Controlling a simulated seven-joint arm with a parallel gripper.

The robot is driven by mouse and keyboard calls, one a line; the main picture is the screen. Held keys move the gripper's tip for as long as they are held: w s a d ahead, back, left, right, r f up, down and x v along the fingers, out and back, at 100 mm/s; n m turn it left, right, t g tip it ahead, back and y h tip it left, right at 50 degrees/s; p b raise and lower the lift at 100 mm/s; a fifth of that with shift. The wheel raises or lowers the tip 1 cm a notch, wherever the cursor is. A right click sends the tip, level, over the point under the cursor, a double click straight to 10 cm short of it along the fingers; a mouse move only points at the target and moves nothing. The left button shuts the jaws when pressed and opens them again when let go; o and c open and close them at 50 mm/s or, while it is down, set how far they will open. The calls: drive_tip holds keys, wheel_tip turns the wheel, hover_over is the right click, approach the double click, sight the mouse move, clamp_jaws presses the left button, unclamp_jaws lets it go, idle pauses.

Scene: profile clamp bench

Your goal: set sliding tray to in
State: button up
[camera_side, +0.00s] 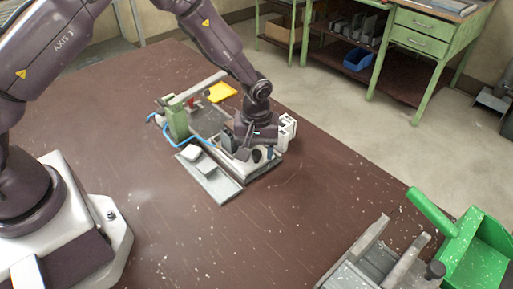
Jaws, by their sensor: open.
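The sliding tray (213,184) is a flat light-grey plate that sticks out from the near-left side of the clamp fixture (208,120). A pale block (191,153) sits at its upper left end. My gripper (243,150) points down over the right part of the fixture, close to the tray's inner edge. It is open; its fingertips are small and partly hidden by my wrist and the fixture parts. I cannot tell whether it touches anything.
A green post (177,120), a blue hose (172,137) and a yellow piece (222,91) are at the fixture. A grey metal device (372,262) and a green bin (478,252) stand at the lower right. The brown table in front of the tray is clear.

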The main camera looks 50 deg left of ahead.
clamp_jaws()
drive_tip(key=a, duration=1.3)
drive_tip(key=shift+a, duration=0.4)
drive_tip(key=shift+c, duration=1.1)
unclamp_jaws()
drive_tip(key=shift+o, duration=1.1)
drive_tip(key=shift+d, duration=0.1)
wheel_tip(320, 180, up, 13)
